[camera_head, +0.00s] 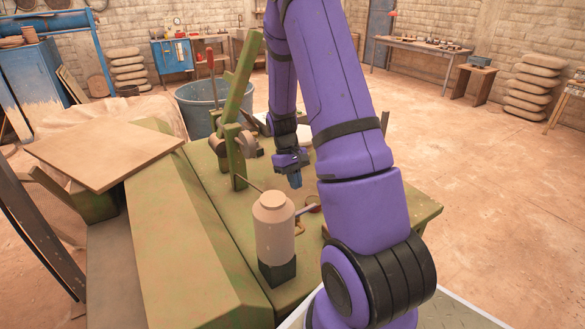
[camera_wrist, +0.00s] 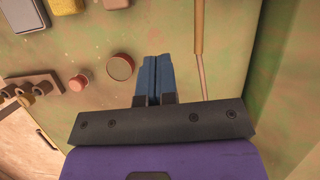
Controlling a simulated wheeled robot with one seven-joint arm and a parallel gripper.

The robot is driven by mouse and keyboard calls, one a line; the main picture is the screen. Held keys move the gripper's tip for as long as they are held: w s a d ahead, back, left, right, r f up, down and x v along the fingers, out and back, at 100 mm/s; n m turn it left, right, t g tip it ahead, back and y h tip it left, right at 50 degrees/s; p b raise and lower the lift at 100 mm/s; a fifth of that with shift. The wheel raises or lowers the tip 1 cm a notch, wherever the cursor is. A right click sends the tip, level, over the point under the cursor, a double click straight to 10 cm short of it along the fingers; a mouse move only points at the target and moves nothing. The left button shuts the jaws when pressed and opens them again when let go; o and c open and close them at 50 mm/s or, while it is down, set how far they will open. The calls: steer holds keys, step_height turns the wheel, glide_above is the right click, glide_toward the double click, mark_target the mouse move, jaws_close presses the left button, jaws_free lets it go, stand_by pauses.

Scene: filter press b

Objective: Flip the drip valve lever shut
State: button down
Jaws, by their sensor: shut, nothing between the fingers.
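My gripper (camera_head: 294,180) hangs over the green bench top, behind the pale jar and left of my purple arm. In the wrist view its two blue fingers (camera_wrist: 154,80) are together with nothing between them. A thin tan rod (camera_wrist: 199,40) lies to the right of the fingers, apart from them in the picture. It may be the drip valve lever, but I cannot tell for certain. In the head view a thin rod (camera_head: 248,183) slants from the green upright toward the jar. I cannot make out whether the valve is open or shut.
A pale jar with a dark base (camera_head: 275,228) stands near my arm. A tall green beam (camera_head: 238,90) rises behind it. The wrist view shows a round disc (camera_wrist: 122,67), a reddish knob (camera_wrist: 80,82) and a brown rack (camera_wrist: 34,88) on the left. Open floor lies right.

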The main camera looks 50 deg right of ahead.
mark_target(305, 210)
steer(key=shift+s+a+f, duration=0.15)
steer(key=shift+s+f, duration=0.2)
steer(key=shift+s, duration=0.45)
steer(key=shift+s+a+f, duration=0.15)
steer(key=shift+s+f, duration=0.2)
steer(key=shift+s, duration=0.45)
steer(key=shift+s+a+f, duration=0.15)
steer(key=shift+s+f, duration=0.2)
steer(key=shift+s, duration=0.45)
steer(key=shift+s+a+m, duration=0.1)
steer(key=shift+s+m, duration=0.4)
steer(key=shift+s, duration=0.1)
